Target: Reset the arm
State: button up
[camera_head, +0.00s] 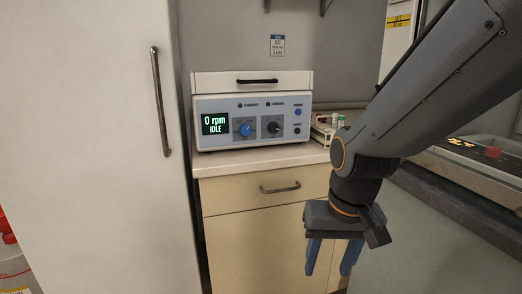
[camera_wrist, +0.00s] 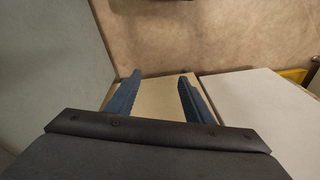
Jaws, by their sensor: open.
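My arm (camera_head: 430,85) reaches in from the upper right in the head view. My gripper (camera_head: 331,270) hangs pointing down in front of the wooden cabinet, below the counter top. Its two blue fingers are apart with nothing between them. In the wrist view the fingers of my gripper (camera_wrist: 158,77) also stand apart and empty, above a pale tan surface and the brown floor.
A centrifuge-like device (camera_head: 253,120) reading "0 rpm IDLE" stands on the counter (camera_head: 260,160). A tube rack (camera_head: 324,130) sits right of it, partly behind my arm. A tall white cabinet (camera_head: 90,150) fills the left. A grey bench (camera_head: 440,240) stands at right.

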jog(key=s+d+r+g+p, duration=0.1)
jog(key=s+d+r+p, duration=0.5)
jog(key=p, duration=0.6)
jog(key=shift+r+g+h+p, duration=0.3)
jog(key=shift+g+p, duration=0.1)
jog(key=shift+c, duration=0.4)
dwell(0.7)
